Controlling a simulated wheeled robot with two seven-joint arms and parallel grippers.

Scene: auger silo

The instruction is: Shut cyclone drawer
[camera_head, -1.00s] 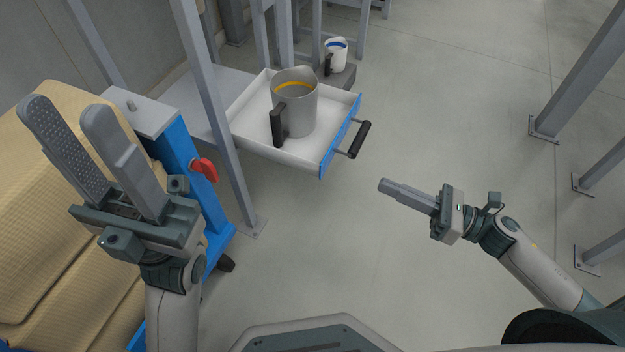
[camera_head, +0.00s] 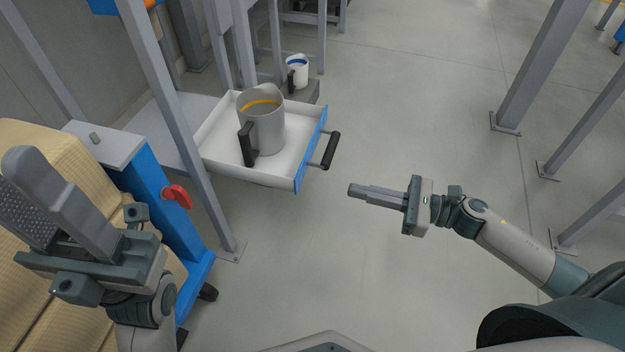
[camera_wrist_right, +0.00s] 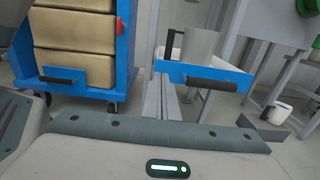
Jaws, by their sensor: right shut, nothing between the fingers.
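The cyclone drawer (camera_head: 311,150) is a white tray with a blue front and black bar handle (camera_head: 330,151), standing pulled out in the head view. A grey jug (camera_head: 264,124) with a dark handle and orange band stands in it. My right gripper (camera_head: 352,190) is shut and empty, apart from the handle, to its right and nearer me. In the right wrist view the blue front (camera_wrist_right: 178,72) and handle (camera_wrist_right: 212,87) lie beyond the fingers (camera_wrist_right: 162,98). My left gripper (camera_head: 45,195) is open, over the tan sacks at left, away from the drawer.
A blue cart (camera_head: 160,195) with tan sacks (camera_head: 95,160) and a red knob (camera_head: 178,196) stands at left. A grey post (camera_head: 180,125) rises between cart and drawer. A white pail (camera_head: 297,72) sits behind. The floor right of the drawer is clear.

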